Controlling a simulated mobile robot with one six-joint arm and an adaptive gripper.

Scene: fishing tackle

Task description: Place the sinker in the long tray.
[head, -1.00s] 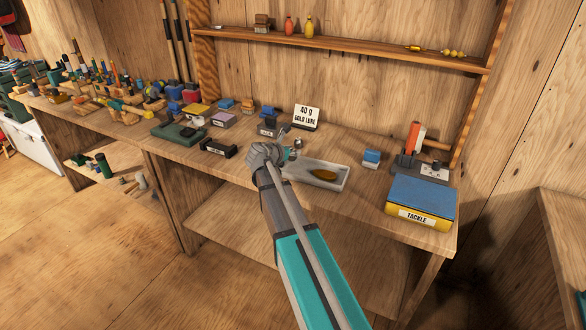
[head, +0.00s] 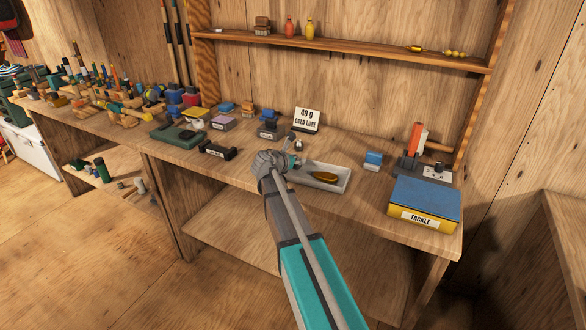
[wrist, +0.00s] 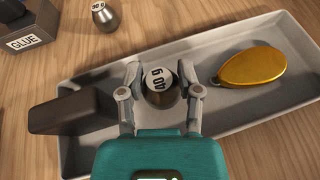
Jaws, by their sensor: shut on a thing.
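My gripper (wrist: 162,98) is shut on a round metal sinker (wrist: 160,96) with a pale top marked "40 g", seen from above between the two fingers. The sinker is over the long grey tray (wrist: 222,42); I cannot tell whether it touches the tray floor. A gold lure (wrist: 252,67) lies in the tray, right of the sinker. In the head view my gripper (head: 272,162) is at the left end of the tray (head: 343,184) and hides the sinker; the lure (head: 322,178) shows beside it.
A dark block (wrist: 72,103) overlaps the tray's left end in the wrist view. Another sinker (wrist: 105,17) and a GLUE box (wrist: 28,32) stand behind the tray. A blue-topped box (head: 373,160) and a tackle box (head: 424,200) are to the right.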

